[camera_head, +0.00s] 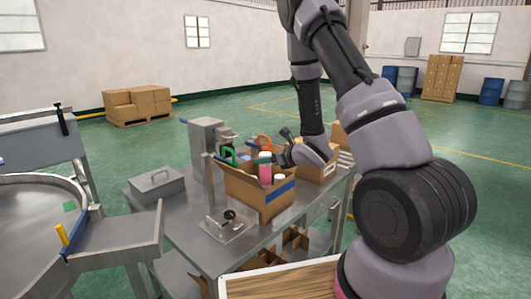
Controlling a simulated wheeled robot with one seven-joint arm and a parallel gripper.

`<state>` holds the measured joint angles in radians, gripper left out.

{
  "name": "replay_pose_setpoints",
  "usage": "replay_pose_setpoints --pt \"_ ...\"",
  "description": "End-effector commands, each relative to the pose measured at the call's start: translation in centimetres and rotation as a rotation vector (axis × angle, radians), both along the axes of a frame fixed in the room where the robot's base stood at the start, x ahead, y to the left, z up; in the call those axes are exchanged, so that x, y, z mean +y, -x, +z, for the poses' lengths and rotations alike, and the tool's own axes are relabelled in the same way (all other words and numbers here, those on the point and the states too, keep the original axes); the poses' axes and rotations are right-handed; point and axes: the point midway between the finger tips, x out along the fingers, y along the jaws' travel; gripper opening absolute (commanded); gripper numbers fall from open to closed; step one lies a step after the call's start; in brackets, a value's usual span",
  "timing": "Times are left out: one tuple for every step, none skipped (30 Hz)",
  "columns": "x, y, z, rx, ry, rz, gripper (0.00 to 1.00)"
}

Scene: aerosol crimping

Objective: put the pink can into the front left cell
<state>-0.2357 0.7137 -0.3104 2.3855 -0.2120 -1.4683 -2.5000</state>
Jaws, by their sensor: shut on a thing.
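The pink can (265,173) stands upright at the open top of a cardboard box (253,197) with a blue stripe, on the metal table. Its upper part is pale with a greenish top. My gripper (273,158) reaches in from the right and is shut on the pink can. The fingertips are small and partly hidden at the can. The can's lower end is hidden by the box's front wall, so I cannot tell how deep it sits or over which cell. The cells inside the box are hidden too.
A white-topped item (279,178) shows at the box's right. A metal press (206,145) stands at left, a small fixture (227,224) in front. A second carton (318,170) is to the right, a lidded metal box (156,186) to the left.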

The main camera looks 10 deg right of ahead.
Motion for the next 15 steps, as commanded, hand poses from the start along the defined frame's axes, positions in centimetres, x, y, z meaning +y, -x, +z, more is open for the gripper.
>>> replay_pose_setpoints --pt "0.0 0.0 -0.6 0.002 0.0 0.0 0.0" --pt "0.0 0.0 -0.9 0.001 0.0 0.0 0.0" --pt "0.0 0.0 -1.3 0.002 0.0 0.0 0.0" --pt "0.0 0.0 -1.6 0.003 0.0 -0.001 0.0" --pt "0.0 0.0 -1.9 0.003 0.0 -0.001 0.0" --pt "0.0 0.0 -2.3 0.001 0.0 -0.001 0.0" --pt "-0.1 0.0 -2.6 0.001 0.0 -0.001 0.0" --pt "-0.1 0.0 -2.9 0.002 0.001 -0.001 0.0" --pt "-0.1 0.0 -3.3 0.002 0.001 0.0 0.0" --pt "0.0 0.0 -3.6 0.001 0.001 0.0 0.0" --pt "0.0 0.0 -3.9 0.001 0.001 0.0 0.0" --pt "0.0 0.0 -4.3 0.001 0.001 0.0 0.0" --pt "0.0 0.0 -4.6 0.001 0.0 -0.001 0.0" --pt "0.0 0.0 -4.9 0.001 0.0 0.0 0.0" --pt "0.0 0.1 -5.3 0.001 0.0 0.0 0.0"
